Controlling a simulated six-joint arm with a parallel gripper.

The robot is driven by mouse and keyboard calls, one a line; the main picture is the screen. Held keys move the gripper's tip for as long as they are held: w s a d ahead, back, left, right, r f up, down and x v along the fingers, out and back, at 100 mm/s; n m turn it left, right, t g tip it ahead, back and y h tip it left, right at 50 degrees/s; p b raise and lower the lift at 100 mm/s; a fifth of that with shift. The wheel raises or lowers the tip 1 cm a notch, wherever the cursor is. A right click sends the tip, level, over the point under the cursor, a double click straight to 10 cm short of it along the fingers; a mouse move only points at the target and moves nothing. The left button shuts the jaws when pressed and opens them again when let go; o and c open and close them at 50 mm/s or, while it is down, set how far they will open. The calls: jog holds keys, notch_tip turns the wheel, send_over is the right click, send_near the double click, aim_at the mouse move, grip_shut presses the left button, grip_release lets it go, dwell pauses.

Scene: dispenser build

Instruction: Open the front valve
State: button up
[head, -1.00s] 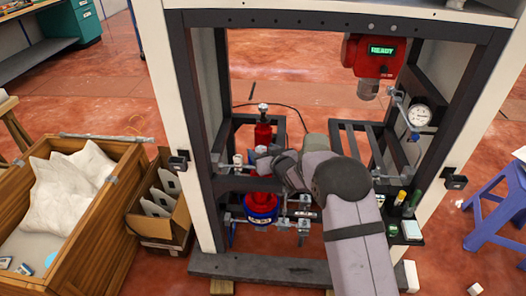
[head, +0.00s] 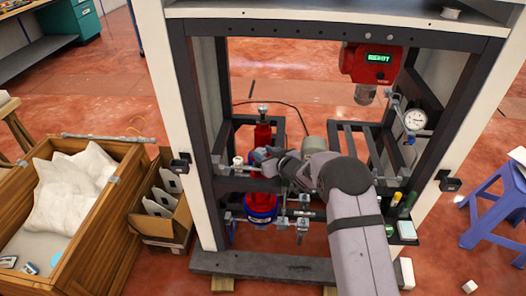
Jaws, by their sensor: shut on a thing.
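My gripper (head: 263,160) reaches in from the right, at the left side of the dark frame, in front of the red cylinder (head: 262,134). It is shut on a small part with a bit of blue at its tips, which looks like the handle of the front valve (head: 258,154). The fingers and wrist hide most of that valve, so its angle cannot be told. A white-capped fitting (head: 238,161) stands just left of the fingertips. The red cylinder has a blue band (head: 261,217) lower down, below the gripper.
A red unit with a green display (head: 378,57) hangs at the upper right. A pressure gauge (head: 414,120) and pipes are on the right post. Pipes and fittings (head: 300,213) lie below my wrist. A wooden crate (head: 105,235) and a cardboard box (head: 175,222) stand at left.

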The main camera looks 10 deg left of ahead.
jog(key=shift+r, duration=0.1)
jog(key=o, duration=1.1)
jog(key=shift+c, duration=0.2)
jog(key=v, duration=0.7)
jog(key=shift+s+d, duration=0.1)
